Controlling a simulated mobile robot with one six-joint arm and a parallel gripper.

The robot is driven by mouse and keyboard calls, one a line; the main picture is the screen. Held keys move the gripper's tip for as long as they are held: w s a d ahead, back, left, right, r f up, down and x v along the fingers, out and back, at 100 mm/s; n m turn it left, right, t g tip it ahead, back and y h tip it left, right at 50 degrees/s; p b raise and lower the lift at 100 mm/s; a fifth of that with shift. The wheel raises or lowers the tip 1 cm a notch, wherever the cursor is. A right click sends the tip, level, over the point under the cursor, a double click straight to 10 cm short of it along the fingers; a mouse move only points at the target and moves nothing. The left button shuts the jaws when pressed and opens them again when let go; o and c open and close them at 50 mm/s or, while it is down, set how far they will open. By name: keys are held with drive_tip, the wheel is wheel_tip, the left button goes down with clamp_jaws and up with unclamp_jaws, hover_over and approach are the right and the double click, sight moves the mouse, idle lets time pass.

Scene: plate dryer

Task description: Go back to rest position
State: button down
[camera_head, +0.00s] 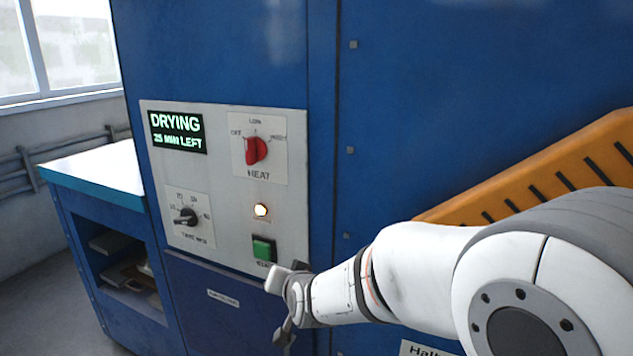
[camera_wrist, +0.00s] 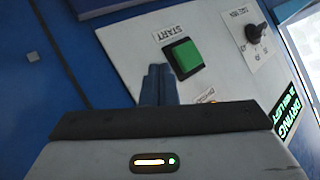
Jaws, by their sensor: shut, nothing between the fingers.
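My gripper (camera_wrist: 158,84) is shut and empty, with its fingertips close to the green start button (camera_wrist: 183,57) in the wrist view. I cannot tell whether they touch it. In the head view my arm reaches in from the right, and the gripper end is just below and right of the green button (camera_head: 264,249). The control panel (camera_head: 218,148) is on the blue dryer (camera_head: 240,50). Its display (camera_head: 177,132) reads "DRYING 25 MIN LEFT". The indicator lamp (camera_head: 261,210) glows. The red heat knob (camera_head: 256,150) and black time knob (camera_head: 186,216) show clearly.
An orange slotted part (camera_head: 540,175) slopes up behind my arm at the right. A blue bench with a pale top (camera_head: 100,175) and open shelves stands left of the dryer. A window and wall pipes are at the far left. Floor shows at lower left.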

drive_tip(key=s+d+r+n+g+h+p, duration=0.1)
drive_tip(key=s+d+g+h, duration=0.3)
drive_tip(key=s+d, duration=1.9)
drive_tip(key=g+p, duration=0.1)
drive_tip(key=g, duration=0.3)
drive_tip(key=shift+s+d+g+h, duration=0.3)
drive_tip(key=shift+s+d+g, duration=0.05)
drive_tip(key=shift+s+g, duration=0.05)
idle(4.9)
